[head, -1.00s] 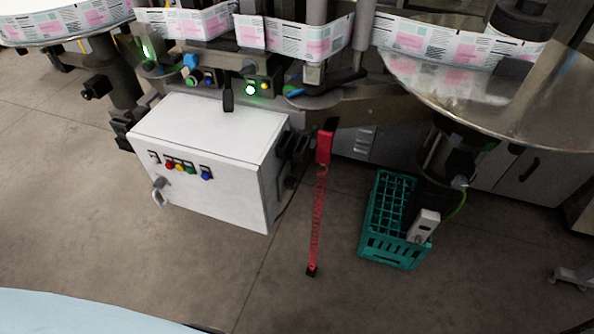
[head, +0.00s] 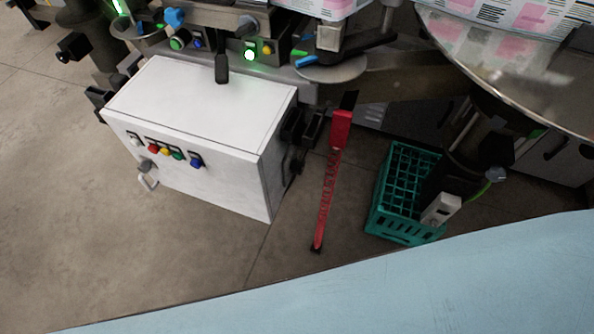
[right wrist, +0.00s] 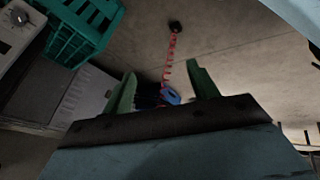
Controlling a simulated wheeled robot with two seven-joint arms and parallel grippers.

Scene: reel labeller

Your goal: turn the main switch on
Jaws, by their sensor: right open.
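A white cabinet (head: 190,130) stands on the floor at the left in the head view. Its front carries a row of coloured buttons (head: 165,150). A grey rotary knob (head: 147,165), which looks like the main switch, sits below the row's left end, just above a metal handle (head: 149,183). Its setting is too small to read. My right gripper (right wrist: 161,72) shows only in the right wrist view. Its green fingers are apart, and I see nothing gripped between them. The cabinet's knob is not recognisable in that view. My left gripper is in neither view.
A teal crate (head: 377,222) stands at the right, with a small grey box with a knob (head: 440,209) by it; both show in the right wrist view. A red strap-like piece (head: 330,185) hangs between cabinet and crate. Machine parts overhang the cabinet. Floor at left is clear.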

